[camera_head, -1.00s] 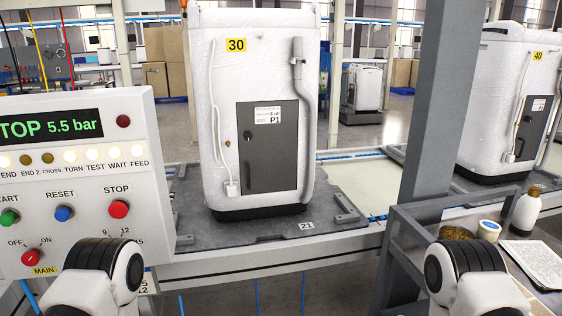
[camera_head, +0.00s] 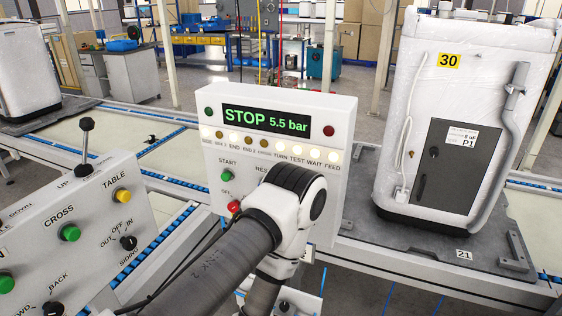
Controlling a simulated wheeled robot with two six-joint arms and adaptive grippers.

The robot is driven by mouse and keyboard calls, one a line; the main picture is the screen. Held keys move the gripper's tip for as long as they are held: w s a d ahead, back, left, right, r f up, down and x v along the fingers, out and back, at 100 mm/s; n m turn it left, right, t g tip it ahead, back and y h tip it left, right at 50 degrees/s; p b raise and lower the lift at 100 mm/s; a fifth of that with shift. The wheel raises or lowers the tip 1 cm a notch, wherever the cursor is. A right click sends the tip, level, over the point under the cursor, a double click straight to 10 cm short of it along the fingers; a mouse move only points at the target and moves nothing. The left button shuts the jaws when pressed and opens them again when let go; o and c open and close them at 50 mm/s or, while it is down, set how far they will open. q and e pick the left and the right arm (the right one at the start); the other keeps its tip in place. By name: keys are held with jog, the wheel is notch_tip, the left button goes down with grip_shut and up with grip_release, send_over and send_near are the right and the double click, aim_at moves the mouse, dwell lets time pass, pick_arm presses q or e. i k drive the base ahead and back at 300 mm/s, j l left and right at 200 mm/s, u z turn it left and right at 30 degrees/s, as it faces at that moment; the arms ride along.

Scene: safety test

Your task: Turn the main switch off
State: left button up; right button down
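The main switch (camera_head: 234,206) is a red knob at the lower left of a white control panel (camera_head: 345,120). An "OFF" mark shows above it; the rest of its labels are hidden behind my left arm. The panel's display (camera_head: 266,121) reads "STOP 5.5 bar". My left arm comes in from the bottom and its wrist stands in front of the panel, just right of the red knob. I cannot make out the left gripper's fingers or whether they touch anything. My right gripper is out of view.
A second panel (camera_head: 90,205) with a lever, green and yellow buttons and black knobs stands at the left. A wrapped white machine (camera_head: 400,90) numbered 30 stands on a dark pallet (camera_head: 400,240) at the right. Conveyor rails run behind the panels.

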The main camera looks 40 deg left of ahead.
aim_at(233, 206)
jog(key=j+u, duration=0.2)
jog(key=u, duration=1.25)
jog(key=i+l, duration=0.05)
